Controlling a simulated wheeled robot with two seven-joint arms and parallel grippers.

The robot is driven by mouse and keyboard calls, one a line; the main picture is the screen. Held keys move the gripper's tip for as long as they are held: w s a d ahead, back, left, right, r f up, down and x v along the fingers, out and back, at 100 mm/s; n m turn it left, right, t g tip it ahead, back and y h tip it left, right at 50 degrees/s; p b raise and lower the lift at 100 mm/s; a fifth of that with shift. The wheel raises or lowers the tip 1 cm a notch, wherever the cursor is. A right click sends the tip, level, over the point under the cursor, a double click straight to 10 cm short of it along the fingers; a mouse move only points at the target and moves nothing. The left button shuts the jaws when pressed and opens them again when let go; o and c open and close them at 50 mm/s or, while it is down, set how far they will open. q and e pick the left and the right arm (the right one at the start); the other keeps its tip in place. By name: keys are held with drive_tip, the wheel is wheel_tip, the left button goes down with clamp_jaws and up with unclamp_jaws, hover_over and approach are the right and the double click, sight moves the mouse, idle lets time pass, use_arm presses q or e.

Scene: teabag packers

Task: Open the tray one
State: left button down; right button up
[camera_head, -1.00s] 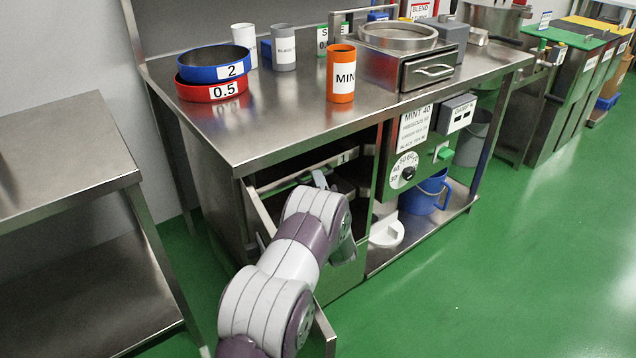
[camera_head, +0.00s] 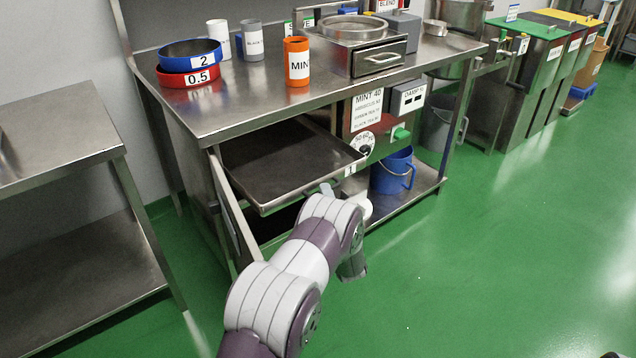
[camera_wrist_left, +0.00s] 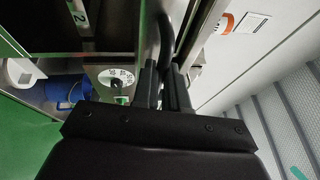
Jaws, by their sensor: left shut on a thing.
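Tray one (camera_head: 285,160) is a flat, dark metal tray under the steel table. It sticks well out of the cabinet, with a small label on its front edge. My left gripper (camera_head: 328,188) is at the front edge of this tray, and the arm largely hides the grip. In the left wrist view, the two fingers of my left gripper (camera_wrist_left: 164,78) are closed around a dark bar-like handle (camera_wrist_left: 165,30). A label reading 2 (camera_wrist_left: 82,17) shows on another front at the upper left there.
An open cabinet door (camera_head: 232,205) stands left of the tray. The control panel (camera_head: 367,125) and a blue bucket (camera_head: 391,175) are to its right. Cups and the blue and red rings (camera_head: 190,58) stand on the table (camera_head: 245,105). Green floor in front is clear.

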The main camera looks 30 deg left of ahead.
use_arm(q)
drive_tip(key=s+d+p, duration=0.2)
drive_tip(key=s+d, duration=0.1)
drive_tip(key=d, duration=0.6)
drive_tip(key=shift+s, duration=0.4)
drive_tip(key=c, duration=1.2)
unclamp_jaws()
drive_tip(key=p+v, duration=0.2)
drive_tip(key=v, duration=1)
drive_tip(key=shift+s+d+f, duration=0.1)
drive_tip(key=shift+s+d, duration=0.1)
drive_tip(key=shift+s, duration=0.1)
